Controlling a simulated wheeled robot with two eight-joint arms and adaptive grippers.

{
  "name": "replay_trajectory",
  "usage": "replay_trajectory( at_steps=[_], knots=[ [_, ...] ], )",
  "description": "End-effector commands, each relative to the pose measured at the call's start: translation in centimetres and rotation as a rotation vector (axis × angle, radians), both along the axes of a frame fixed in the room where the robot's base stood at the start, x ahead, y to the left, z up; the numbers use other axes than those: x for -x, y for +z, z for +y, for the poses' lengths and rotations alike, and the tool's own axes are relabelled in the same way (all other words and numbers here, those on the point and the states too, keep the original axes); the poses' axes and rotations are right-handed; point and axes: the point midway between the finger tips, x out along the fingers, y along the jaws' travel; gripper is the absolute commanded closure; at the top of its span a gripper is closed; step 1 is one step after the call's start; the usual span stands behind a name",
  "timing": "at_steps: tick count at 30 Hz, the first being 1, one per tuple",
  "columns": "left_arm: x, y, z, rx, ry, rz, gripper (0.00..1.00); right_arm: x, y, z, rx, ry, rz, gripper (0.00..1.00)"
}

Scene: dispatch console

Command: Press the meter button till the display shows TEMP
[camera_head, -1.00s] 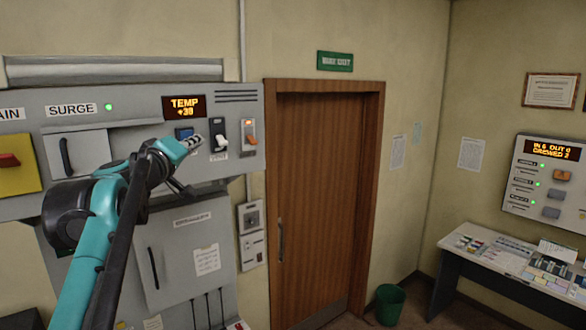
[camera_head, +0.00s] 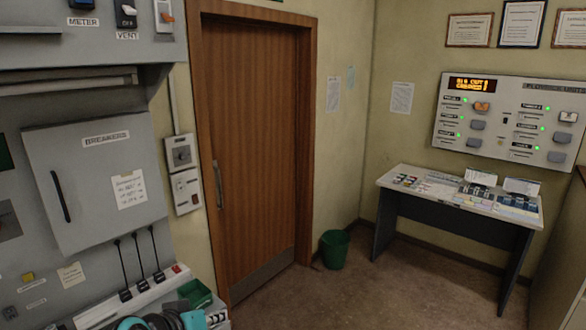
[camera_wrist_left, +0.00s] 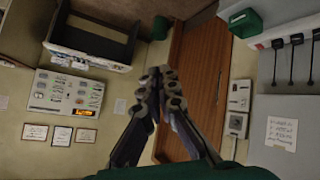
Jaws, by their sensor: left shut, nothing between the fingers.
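My left gripper (camera_head: 216,319) is low at the bottom edge of the head view, well below and apart from the button. In the left wrist view its fingers (camera_wrist_left: 160,76) are together with nothing between them. My right gripper is in neither view.
The VENT switch (camera_head: 126,13) and a lit orange switch (camera_head: 166,14) are beside the button. A breaker cabinet (camera_head: 95,185) is below. A green box (camera_head: 195,293) is close to my left gripper. A wooden door (camera_head: 255,150) and open floor lie to the right.

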Motion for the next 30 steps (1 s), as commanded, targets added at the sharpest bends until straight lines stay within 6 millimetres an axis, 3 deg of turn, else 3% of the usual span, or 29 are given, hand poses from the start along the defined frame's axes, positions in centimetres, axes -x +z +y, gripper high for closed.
replay_trajectory(
  at_steps=[1,6,9,12,16,30],
  knots=[
    [1.5,-5.3,-0.3,-0.038,-0.012,0.033,1.00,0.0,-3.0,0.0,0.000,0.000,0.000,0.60],
    [6.3,-17.2,0.3,-0.181,-0.019,0.141,1.00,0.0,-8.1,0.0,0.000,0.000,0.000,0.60],
    [8.5,-22.3,1.0,-0.252,-0.012,0.184,1.00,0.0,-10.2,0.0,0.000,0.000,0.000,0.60],
    [10.0,-25.6,1.8,-0.306,-0.003,0.212,1.00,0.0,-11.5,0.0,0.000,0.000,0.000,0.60],
    [10.9,-27.2,2.3,-0.339,0.004,0.228,1.00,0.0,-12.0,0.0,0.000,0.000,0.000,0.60],
    [10.9,-27.1,2.4,-0.342,0.006,0.230,1.00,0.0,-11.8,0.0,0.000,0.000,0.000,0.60]
  ],
)
